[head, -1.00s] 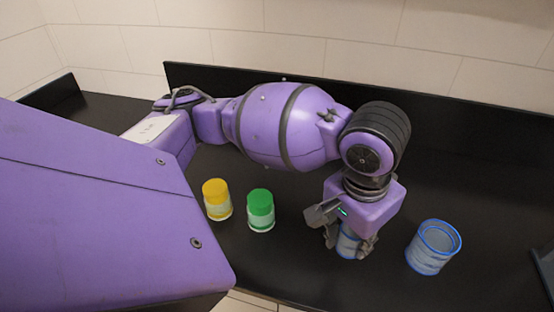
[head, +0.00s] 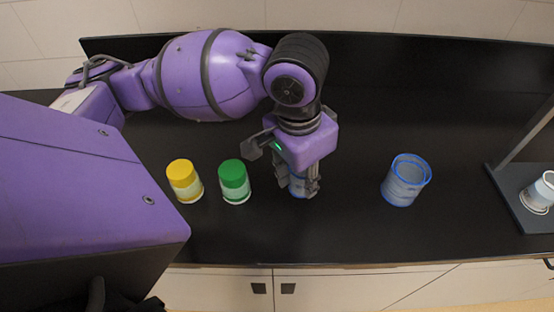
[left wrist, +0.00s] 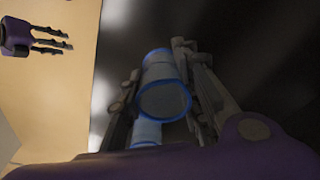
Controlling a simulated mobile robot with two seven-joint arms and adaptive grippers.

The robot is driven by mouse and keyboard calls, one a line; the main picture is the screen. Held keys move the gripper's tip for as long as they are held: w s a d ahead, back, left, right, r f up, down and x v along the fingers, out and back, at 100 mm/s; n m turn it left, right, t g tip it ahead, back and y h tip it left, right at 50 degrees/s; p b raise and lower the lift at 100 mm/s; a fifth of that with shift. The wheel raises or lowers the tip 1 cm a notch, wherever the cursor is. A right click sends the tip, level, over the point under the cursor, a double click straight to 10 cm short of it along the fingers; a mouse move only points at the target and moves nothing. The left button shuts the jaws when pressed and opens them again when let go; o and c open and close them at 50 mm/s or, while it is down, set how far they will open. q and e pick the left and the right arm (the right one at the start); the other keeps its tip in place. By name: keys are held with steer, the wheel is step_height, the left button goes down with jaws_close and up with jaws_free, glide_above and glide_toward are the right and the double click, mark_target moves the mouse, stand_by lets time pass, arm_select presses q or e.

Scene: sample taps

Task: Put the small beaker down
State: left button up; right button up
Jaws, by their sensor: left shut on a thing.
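My left gripper (head: 300,188) is shut on the small beaker (head: 297,187), a clear blue-tinted vessel partly hidden by the fingers. It is upright, low over the black counter; I cannot tell whether its base touches. In the left wrist view the small beaker (left wrist: 165,98), with its blue rim, sits between the dark fingers of the left gripper (left wrist: 160,85). My right gripper (left wrist: 52,38) shows at the upper left of that view, its finger opening unclear.
A green-capped jar (head: 234,184) and a yellow-capped jar (head: 184,182) stand left of the gripper. A larger blue-rimmed beaker (head: 405,182) stands to the right, with bare black counter (head: 350,205) between. A dark stand (head: 510,195) with a white cup (head: 540,192) is far right.

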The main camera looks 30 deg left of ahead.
arm_select(q)
steer(key=w+a+f, duration=0.1)
steer(key=a+f, duration=0.1)
steer(key=w+a+f, duration=0.2)
steer(key=w+a+f+b, duration=0.1)
steer(key=w+a+f, duration=0.1)
steer(key=shift+a+f, duration=0.1)
steer(key=shift+f, duration=0.15)
steer(key=shift+w+a+f, duration=0.25)
steer(key=shift+w+f, duration=0.1)
steer(key=shift+f, duration=0.05)
steer(key=shift+w+a+f, duration=0.1)
steer(key=shift+a+f, duration=0.05)
steer(key=shift+f, duration=0.05)
step_height(320, 180, down, 4)
steer(key=shift+w+a+r+b, duration=0.15)
steer(key=shift+r+b, duration=0.1)
steer(key=shift+b, duration=0.1)
steer(key=o, duration=0.8)
steer(key=shift+f, duration=0.1)
